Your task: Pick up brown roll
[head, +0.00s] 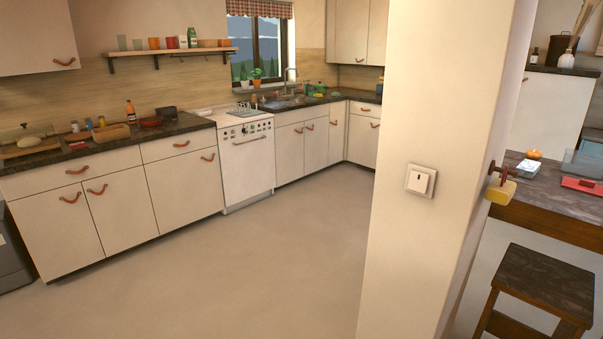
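A tan-brown, roll-like object (111,133) lies on the dark countertop at the left in the head view. A small pale, rounded, bun-like thing (29,141) sits on a board at the far left of the same counter. I cannot tell for certain which of these is the brown roll. Both are well away from me across the floor. Neither of my grippers is in view.
A white pillar (430,120) with a light switch stands close at the right. Behind it are a dark table (550,190) and a stool (545,280). Cabinets and a white stove (246,160) line the far side. The floor (220,270) between is clear.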

